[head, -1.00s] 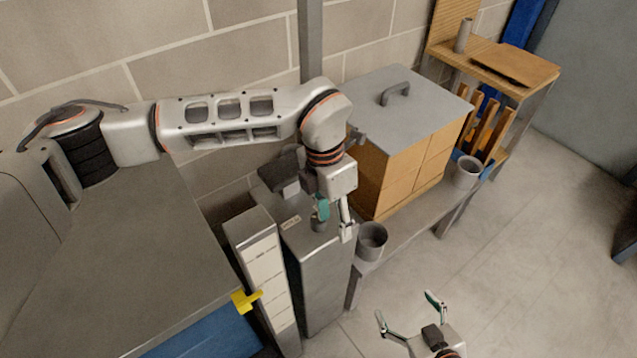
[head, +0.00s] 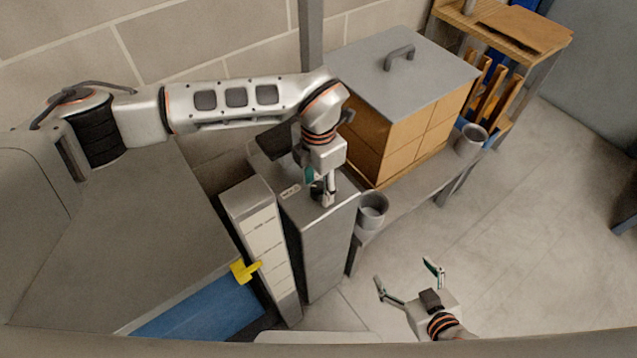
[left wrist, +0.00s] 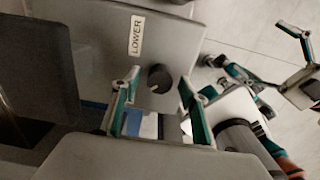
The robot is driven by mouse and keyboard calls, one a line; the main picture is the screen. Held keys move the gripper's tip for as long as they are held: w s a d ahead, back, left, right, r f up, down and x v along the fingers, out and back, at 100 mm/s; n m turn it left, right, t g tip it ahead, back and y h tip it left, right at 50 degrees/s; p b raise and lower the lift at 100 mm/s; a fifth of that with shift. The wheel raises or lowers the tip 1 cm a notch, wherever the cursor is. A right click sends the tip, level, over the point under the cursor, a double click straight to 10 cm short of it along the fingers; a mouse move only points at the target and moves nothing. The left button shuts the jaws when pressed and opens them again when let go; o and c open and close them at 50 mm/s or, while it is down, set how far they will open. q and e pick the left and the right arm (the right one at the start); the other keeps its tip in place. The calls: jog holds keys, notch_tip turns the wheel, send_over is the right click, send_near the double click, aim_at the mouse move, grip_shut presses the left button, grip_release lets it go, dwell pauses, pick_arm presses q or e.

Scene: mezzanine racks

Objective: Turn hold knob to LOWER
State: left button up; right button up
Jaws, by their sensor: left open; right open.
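The hold knob (left wrist: 160,78) is a small dark round knob on the grey top of a metal pedestal (head: 330,250). A white label (left wrist: 136,36) reading LOWER is beside it in the left wrist view; it also shows small in the head view (head: 290,191). My left gripper (head: 319,188) points down over the pedestal top, and its fingers hide most of the knob in the head view. In the left wrist view its open fingers (left wrist: 155,92) lie on either side of the knob. My right gripper (head: 405,278) is open and empty above the floor at lower right.
A white panel post with a yellow lever (head: 245,271) stands left of the pedestal.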

pick_arm(q)
jog(key=c, duration=1.1)
